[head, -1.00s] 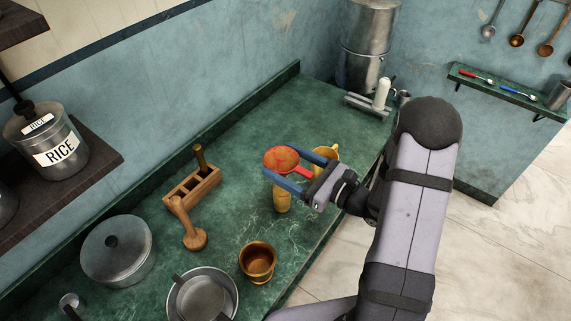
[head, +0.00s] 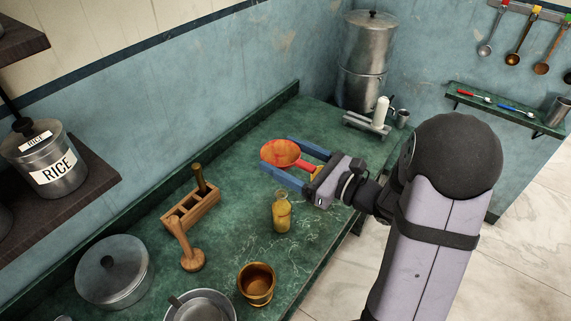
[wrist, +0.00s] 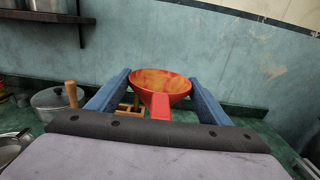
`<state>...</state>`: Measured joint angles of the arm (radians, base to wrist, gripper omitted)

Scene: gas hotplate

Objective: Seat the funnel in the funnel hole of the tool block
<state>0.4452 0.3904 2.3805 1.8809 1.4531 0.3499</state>
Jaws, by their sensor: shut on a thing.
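The funnel (head: 281,153) is red outside with a mottled orange bowl, its wide mouth facing up. My gripper (head: 277,157) has its blue fingers shut on the funnel, one on each side, and holds it above the counter. The funnel's red handle points back to my palm. In the wrist view, the funnel (wrist: 160,84) sits between the fingers (wrist: 160,92); its spout is hidden. The wooden tool block (head: 205,212) stands on the counter to the left of the funnel. I cannot tell which is the funnel hole.
A wooden masher (head: 190,255) is by the block's front. A glass bottle with yellow contents (head: 282,217), a brass mortar (head: 256,285), a lidded pot (head: 112,270) and a metal pan (head: 228,306) stand nearer. The green counter (head: 240,215) between block and bottle is clear.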

